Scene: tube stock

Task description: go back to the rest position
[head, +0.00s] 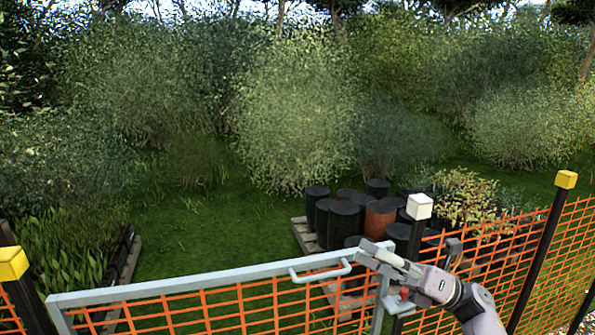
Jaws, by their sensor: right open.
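My right gripper (381,256) reaches in from the lower right and is open. Its fingers are at the top right corner of a grey-framed gate (200,283), just right of the gate's pale handle (320,271). I cannot tell whether the fingers touch the frame. A small red part (404,293) shows just below the gripper, by the gate's end. The black post with a white cap (419,207) stands right behind the gripper. My left gripper is not in view.
Orange mesh fence (560,250) with yellow-capped black posts (541,250) runs off to the right. Another yellow-capped post (13,264) stands at the left. Beyond the gate are several dark tubs (343,222) on a pallet, potted plants (62,252), open grass (190,245) and bushes.

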